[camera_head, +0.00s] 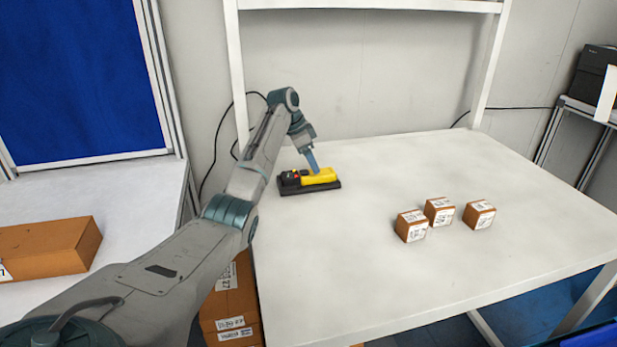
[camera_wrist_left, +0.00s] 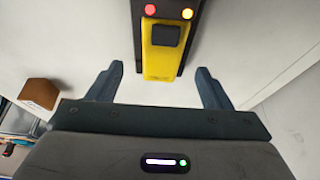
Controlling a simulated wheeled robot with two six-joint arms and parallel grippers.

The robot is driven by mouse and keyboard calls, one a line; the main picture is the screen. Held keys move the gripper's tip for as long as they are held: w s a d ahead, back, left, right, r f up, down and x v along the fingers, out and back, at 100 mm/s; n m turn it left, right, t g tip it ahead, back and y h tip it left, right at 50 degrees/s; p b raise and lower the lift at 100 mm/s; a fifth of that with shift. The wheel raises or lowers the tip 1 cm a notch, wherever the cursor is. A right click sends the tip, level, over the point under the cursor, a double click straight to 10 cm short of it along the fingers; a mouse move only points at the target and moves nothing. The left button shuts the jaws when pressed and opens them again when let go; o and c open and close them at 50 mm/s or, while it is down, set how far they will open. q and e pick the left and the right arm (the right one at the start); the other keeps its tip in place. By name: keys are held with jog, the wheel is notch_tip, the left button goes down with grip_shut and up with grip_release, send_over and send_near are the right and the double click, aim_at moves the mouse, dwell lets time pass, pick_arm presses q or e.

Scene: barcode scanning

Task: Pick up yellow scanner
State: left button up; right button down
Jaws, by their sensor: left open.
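The yellow scanner (camera_head: 319,177) lies in a black base (camera_head: 310,188) near the back left of the white table. In the left wrist view the scanner (camera_wrist_left: 160,60) shows its yellow body with a dark square, and a red and an orange button sit above it on the black part. My left gripper (camera_head: 313,168) is directly over the scanner in the head view. In the left wrist view its two fingers (camera_wrist_left: 160,82) are spread apart, one on each side of the scanner's near end, with nothing between them held. My right gripper is in neither view.
Three small brown boxes with white labels (camera_head: 438,211) stand on the white table (camera_head: 370,280), right of the scanner. A larger brown box (camera_head: 45,248) lies on the left table. A white frame post (camera_head: 237,75) rises behind the scanner. The table's front area is clear.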

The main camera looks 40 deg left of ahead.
aim_at(309, 177)
pick_arm(q)
jog(key=x, duration=0.1)
jog(key=p+x, duration=0.1)
jog(key=x, duration=0.2)
jog(key=shift+s+a+f+p, duration=0.2)
jog(key=shift+a+f+p, duration=0.1)
jog(key=shift+p, duration=0.05)
jog(key=shift+w+f, duration=0.2)
jog(key=shift+f, duration=0.2)
jog(key=c, duration=1.2)
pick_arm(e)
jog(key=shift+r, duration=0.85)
pick_arm(q)
jog(key=shift+r, duration=0.15)
